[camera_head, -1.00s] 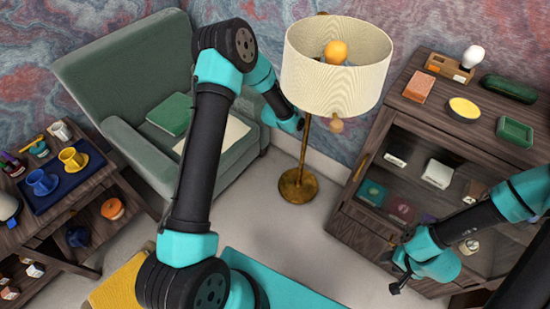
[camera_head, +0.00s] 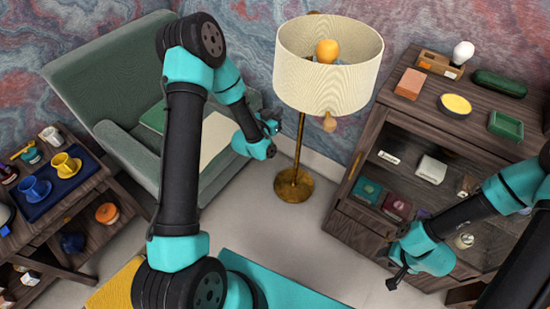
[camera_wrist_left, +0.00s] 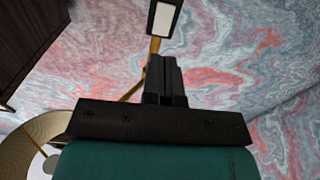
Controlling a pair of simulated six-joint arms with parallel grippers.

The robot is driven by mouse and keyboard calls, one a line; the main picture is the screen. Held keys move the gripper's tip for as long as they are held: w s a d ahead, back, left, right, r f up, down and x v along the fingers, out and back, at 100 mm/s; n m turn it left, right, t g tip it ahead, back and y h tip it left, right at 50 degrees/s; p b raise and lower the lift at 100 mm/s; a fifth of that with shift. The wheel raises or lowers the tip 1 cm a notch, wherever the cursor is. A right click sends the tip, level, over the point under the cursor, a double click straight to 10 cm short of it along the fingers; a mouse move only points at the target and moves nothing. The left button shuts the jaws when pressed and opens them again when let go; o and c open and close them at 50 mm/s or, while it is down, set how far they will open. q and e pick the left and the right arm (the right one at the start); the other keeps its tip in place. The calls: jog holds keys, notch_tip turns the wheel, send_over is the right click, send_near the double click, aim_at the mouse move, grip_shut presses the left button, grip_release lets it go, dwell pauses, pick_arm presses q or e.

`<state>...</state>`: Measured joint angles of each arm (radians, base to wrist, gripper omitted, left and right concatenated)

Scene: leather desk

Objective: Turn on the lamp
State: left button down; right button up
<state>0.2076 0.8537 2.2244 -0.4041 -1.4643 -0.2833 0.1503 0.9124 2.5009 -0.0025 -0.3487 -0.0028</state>
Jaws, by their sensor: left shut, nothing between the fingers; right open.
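The floor lamp has a cream drum shade (camera_head: 328,85), an orange bulb (camera_head: 328,50), a brass pole (camera_head: 299,150) and a round brass base (camera_head: 293,185). A small wooden knob (camera_head: 329,122) hangs below the shade's front rim. I cannot tell whether the bulb is lit. My left gripper (camera_head: 272,128) is left of the pole, apart from the knob. In the left wrist view its fingers (camera_wrist_left: 165,85) are shut and empty, with the shade (camera_wrist_left: 30,140) at lower left. My right gripper (camera_head: 396,272) is open and empty, low in front of the cabinet.
A green armchair (camera_head: 100,80) stands behind my left arm. A wooden cabinet (camera_head: 420,120) with small items on top stands right of the lamp. A side table (camera_head: 75,205) with cups is at left. Floor between lamp and teal surface (camera_head: 275,280) is clear.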

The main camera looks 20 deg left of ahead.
pick_arm(q)
jog(key=s+d+f+n+g, duration=0.2)
jog(key=s+f+g, duration=0.6)
jog(key=f, duration=0.5)
jog(key=shift+s+d, duration=0.9)
jog(key=shift+s, duration=0.5)
jog(key=shift+w+r, duration=0.1)
jog(key=w+a+r+m+t, duration=0.1)
jog(key=w+a+r+t, duration=0.1)
jog(key=w+r+t, duration=0.2)
jog(key=w+a+r+m+t, duration=0.1)
jog(key=w+r+t, duration=0.4)
jog(key=r, duration=0.6)
jog(key=w+a, duration=0.1)
jog(key=w, duration=0.1)
jog(key=shift+w+a, duration=0.3)
jog(key=shift+a, duration=0.05)
jog(key=shift+r, duration=0.1)
jog(key=x, duration=1.4)
jog(key=shift+r, duration=0.3)
